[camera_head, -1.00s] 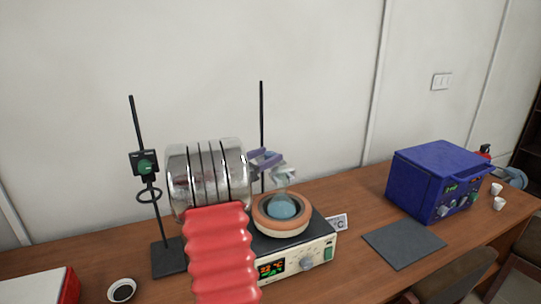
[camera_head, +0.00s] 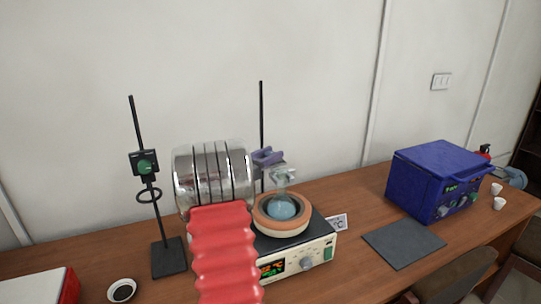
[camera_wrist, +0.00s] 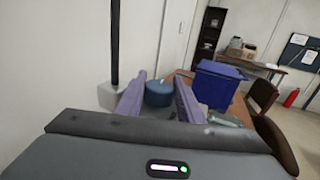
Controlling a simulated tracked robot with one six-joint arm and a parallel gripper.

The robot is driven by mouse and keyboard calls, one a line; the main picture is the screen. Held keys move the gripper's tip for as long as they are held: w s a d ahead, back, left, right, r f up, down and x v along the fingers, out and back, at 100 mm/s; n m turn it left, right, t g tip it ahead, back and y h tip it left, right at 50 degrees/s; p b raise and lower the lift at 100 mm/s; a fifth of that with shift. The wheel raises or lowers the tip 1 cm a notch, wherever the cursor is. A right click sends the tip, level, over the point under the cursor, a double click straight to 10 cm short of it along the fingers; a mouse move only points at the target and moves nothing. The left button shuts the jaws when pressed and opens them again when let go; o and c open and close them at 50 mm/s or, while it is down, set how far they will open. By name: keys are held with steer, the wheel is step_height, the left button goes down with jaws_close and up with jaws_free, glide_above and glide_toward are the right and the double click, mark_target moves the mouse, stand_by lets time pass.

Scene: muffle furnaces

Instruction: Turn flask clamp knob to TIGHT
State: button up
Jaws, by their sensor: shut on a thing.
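A blue round knob (camera_wrist: 158,93) shows between the two purple fingers of my gripper (camera_wrist: 160,100) in the wrist view. My gripper is shut on the knob, one finger on each side. In the head view my gripper (camera_head: 267,158) is at the stand's rod, just above the grey flask clamp (camera_head: 285,175), and the knob cannot be made out. The flask (camera_head: 283,207) with blue liquid sits in the round heating mantle (camera_head: 263,224) below the clamp. I cannot read any knob marking.
The black rod (camera_head: 262,125) stands close behind my gripper. A second stand (camera_head: 168,258) with a green-knobbed box and ring is at left. A blue furnace (camera_head: 420,185) and a dark mat (camera_head: 403,243) are at right. A white dish (camera_head: 122,290) lies at front left.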

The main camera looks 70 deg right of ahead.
steer(key=shift+c, duration=0.9)
steer(key=shift+m+g, duration=0.4)
steer(key=shift+g, duration=0.2)
steer(key=shift+m+g+y, duration=0.4)
steer(key=shift+g+y, duration=0.1)
steer(key=shift+g, duration=0.1)
steer(key=o, duration=1.1)
steer(key=shift+a, duration=0.1)
